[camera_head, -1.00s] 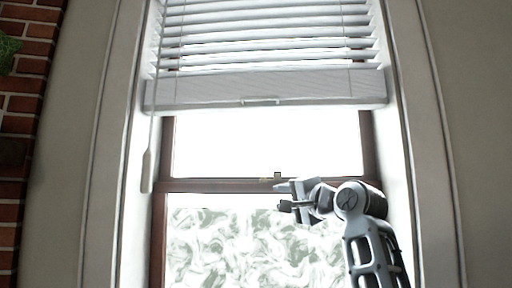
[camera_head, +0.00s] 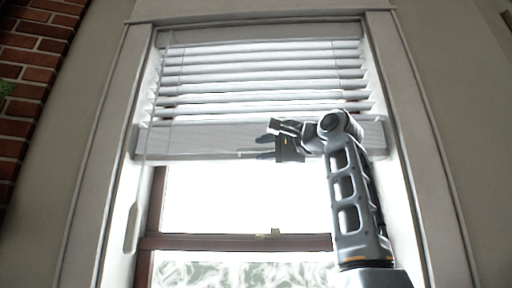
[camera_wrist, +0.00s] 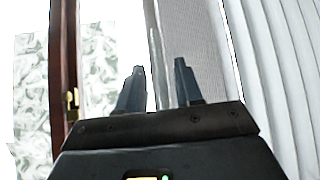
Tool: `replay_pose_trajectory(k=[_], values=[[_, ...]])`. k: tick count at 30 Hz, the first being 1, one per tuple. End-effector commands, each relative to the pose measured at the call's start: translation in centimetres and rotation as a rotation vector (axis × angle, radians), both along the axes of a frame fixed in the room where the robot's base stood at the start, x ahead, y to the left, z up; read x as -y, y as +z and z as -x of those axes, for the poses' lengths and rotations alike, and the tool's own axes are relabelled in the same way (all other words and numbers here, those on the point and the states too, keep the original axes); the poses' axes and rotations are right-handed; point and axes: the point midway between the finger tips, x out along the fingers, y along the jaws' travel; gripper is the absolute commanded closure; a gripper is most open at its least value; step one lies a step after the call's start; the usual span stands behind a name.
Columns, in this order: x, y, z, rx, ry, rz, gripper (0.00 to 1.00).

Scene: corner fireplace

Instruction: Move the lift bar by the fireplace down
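The lift bar (camera_head: 205,140) is the wide pale bottom rail of the white window blind, hanging level across the upper window. My gripper (camera_head: 274,140) is in front of its middle and hides part of it. In the wrist view, my gripper (camera_wrist: 159,66) has its two dark fingers apart with a clear gap and nothing held. The lift bar (camera_wrist: 197,50) runs up and down there, its edge behind the gap and its face behind the right finger. I cannot tell whether the fingers touch it.
Blind slats (camera_head: 260,75) are bunched above the bar. A cord with a pale pull (camera_head: 132,228) hangs at the left. A brown sash rail (camera_head: 185,242) with a small latch (camera_head: 275,232) crosses below. Brick (camera_head: 30,60) stands at far left.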

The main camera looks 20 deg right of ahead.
Motion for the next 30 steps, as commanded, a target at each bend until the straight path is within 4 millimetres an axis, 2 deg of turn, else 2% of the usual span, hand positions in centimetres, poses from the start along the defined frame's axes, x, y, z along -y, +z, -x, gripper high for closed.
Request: replay_pose_trajectory(k=[3, 7, 18, 27, 30], values=[[-0.7, 0.4, -1.6, -0.002, 0.001, 0.000, 0.65], [-1.2, 0.5, -2.7, -0.001, 0.000, 0.000, 0.65], [-1.4, 0.4, -3.3, 0.000, 0.000, 0.001, 0.65], [-1.4, 0.4, -3.2, 0.000, -0.001, 0.001, 0.94], [-1.4, 0.4, -3.2, 0.000, -0.001, 0.001, 1.00]])
